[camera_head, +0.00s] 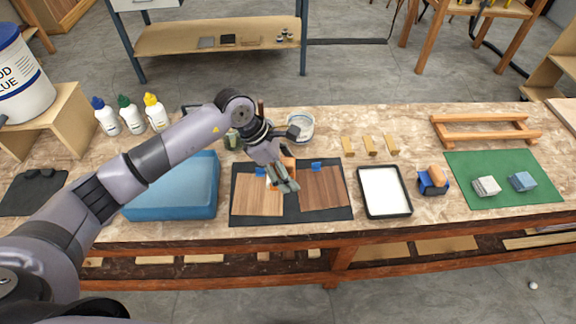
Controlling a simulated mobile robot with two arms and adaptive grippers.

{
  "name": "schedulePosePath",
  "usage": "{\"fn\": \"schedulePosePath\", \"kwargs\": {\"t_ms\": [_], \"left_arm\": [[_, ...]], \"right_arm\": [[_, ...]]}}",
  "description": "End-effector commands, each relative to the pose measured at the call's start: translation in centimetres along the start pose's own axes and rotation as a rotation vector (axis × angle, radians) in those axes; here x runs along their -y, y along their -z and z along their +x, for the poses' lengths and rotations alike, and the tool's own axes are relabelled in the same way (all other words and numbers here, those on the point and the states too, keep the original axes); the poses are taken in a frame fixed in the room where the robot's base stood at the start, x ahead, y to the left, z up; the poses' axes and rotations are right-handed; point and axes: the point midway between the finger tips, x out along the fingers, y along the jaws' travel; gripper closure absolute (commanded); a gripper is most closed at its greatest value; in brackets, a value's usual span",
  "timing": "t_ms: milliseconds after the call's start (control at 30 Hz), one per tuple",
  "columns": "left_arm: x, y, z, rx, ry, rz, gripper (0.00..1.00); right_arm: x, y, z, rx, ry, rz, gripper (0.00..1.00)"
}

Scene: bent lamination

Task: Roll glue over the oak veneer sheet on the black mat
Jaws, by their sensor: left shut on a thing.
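A black mat (292,216) lies on the bench with two wood sheets on it. The left sheet (255,200) is lighter brown and looks like the oak veneer; the right sheet (324,188) is darker and redder. My left gripper (288,186) is over the mat, above the gap between the sheets and the right edge of the lighter one. It is shut on a small tool, mostly hidden, with an orange part showing beside the fingers; it may be the glue roller. I cannot tell whether it touches the sheet. My right gripper is out of view.
A blue box-like block (175,192) stands left of the mat. A white tray with black rim (408,208) is close on the right. A white tub (300,127), glue bottles (131,115), small wood blocks (369,146) and a green mat (510,196) are also on the bench.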

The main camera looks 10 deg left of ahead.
Motion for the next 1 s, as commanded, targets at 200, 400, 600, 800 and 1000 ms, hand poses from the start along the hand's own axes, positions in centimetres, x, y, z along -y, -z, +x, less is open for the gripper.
{"fn": "schedulePosePath", "kwargs": {"t_ms": [200,400,600,800,1000], "left_arm": [[-0.1,0.6,1.2,0.000,-0.006,-0.014,0.55],[0.0,1.6,3.2,0.000,-0.003,-0.013,0.55],[0.0,2.6,5.0,0.000,-0.004,-0.010,0.55],[-0.1,2.8,5.3,0.000,-0.005,-0.010,0.55],[-0.1,2.7,5.2,-0.001,-0.003,-0.007,0.55]], "right_arm": [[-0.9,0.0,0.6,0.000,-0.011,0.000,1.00],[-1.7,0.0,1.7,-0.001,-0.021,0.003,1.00],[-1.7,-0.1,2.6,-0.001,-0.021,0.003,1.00],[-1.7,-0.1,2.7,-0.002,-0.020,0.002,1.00],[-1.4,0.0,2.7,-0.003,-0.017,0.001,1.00]]}}
